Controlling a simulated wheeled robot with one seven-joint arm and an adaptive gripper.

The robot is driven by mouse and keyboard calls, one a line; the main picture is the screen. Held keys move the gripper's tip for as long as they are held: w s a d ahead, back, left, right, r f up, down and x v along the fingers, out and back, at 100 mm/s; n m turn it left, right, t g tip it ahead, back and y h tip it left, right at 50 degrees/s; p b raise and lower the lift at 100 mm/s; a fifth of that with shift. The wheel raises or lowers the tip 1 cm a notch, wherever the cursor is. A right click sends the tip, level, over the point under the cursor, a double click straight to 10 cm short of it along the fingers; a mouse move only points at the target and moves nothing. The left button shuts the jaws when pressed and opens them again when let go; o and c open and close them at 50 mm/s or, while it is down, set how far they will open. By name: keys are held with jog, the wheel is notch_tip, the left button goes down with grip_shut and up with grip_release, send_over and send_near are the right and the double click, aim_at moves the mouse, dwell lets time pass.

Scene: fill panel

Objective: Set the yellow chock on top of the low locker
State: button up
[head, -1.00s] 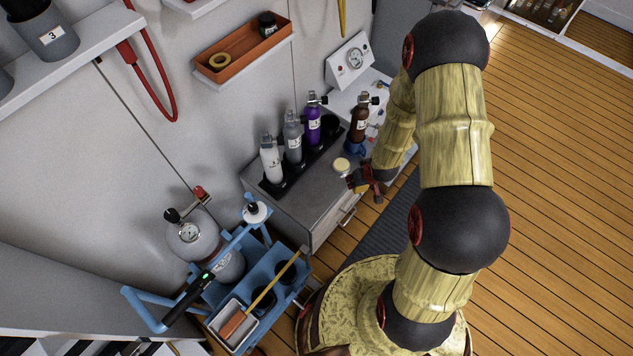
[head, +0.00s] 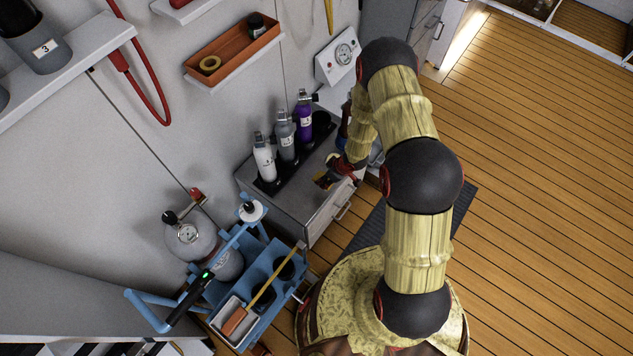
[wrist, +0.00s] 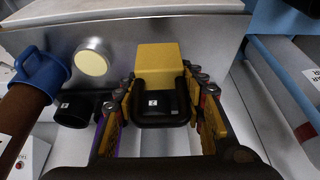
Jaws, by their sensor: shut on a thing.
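The yellow chock (wrist: 158,62) is a block with a dark U-shaped part in front of it, seen in the middle of the wrist view. My gripper (wrist: 165,95) is shut on it, with fingers on both sides. In the head view my gripper (head: 324,180) is over the front part of the top of the low grey locker (head: 290,208), which has a drawer handle. The chock is too small to make out clearly there. Whether it touches the top cannot be told.
White, grey and purple bottles (head: 304,116) stand in a black rack along the back of the locker. A brown bottle with a blue collar (wrist: 45,75) and a cream disc (wrist: 93,57) are near my gripper. A blue cart (head: 262,285) stands in front at left.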

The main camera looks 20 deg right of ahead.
aim_at(317, 177)
jog(key=w+f, duration=0.1)
jog(key=w+a+f+b, duration=0.1)
jog(key=f, duration=0.1)
jog(key=w+a+f, duration=0.1)
jog(key=w+f, duration=0.1)
jog(key=shift+w+a+f+b, duration=0.15)
jog(key=shift+f+b, duration=0.1)
jog(key=shift+b, duration=0.15)
jog(key=shift+w+a+f+b, duration=0.15)
jog(key=shift+f+b, duration=0.75)
jog(key=shift+f, duration=0.9)
jog(key=shift+f, duration=0.15)
jog(key=o, duration=1.4)
jog(key=shift+o, duration=0.2)
